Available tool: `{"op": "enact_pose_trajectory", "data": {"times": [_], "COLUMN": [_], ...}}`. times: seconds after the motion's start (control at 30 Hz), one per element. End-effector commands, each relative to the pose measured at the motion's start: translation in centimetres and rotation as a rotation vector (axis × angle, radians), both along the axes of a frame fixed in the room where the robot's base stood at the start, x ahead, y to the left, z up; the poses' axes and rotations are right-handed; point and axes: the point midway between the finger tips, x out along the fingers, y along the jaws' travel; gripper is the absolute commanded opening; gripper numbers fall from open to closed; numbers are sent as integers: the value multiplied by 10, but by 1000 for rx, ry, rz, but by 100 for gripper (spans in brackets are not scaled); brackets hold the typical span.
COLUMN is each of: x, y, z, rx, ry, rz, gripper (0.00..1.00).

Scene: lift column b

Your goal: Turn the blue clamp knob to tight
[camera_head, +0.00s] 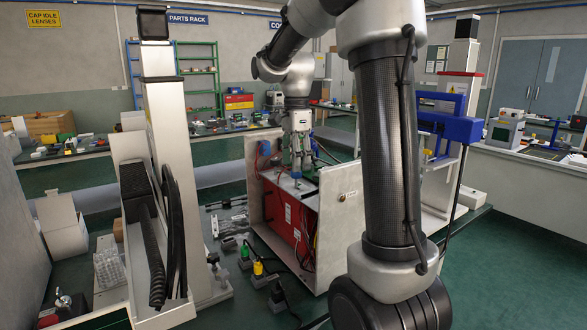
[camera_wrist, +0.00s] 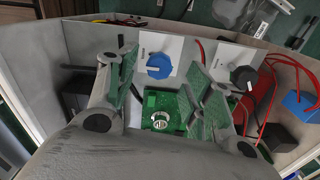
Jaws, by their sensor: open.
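A blue knob (camera_wrist: 159,66) with a pale pointer mark sits on a white plate in the wrist view. A second, darker knob (camera_wrist: 243,78) sits on another white plate to its right. My gripper (camera_wrist: 163,78) is open, its green-padded fingers showing to the left and right of the blue knob in the picture. No contact with the knob is visible, and I cannot tell the height gap. In the head view my gripper (camera_head: 300,165) points down into an open-topped housing (camera_head: 340,218); the knobs cannot be made out clearly there. The plate markings are too small to read.
A green board (camera_wrist: 160,100) with a round white part lies below the blue knob in the wrist view. Red wires (camera_wrist: 268,105) and a blue block (camera_wrist: 299,103) are at right. Pale housing walls surround the space. Cables and plugs (camera_head: 258,270) lie outside it.

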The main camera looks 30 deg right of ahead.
Motion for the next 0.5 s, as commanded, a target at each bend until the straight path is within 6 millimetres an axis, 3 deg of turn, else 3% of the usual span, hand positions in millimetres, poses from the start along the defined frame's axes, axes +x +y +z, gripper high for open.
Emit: {"op": "enact_pose_trajectory", "data": {"times": [0.2,0.5], "x": [0,0], "y": [0,0], "z": [-24,-27], "rx": [0,0], "ry": [1,0], "rz": [1,2], "gripper": [51,51]}}
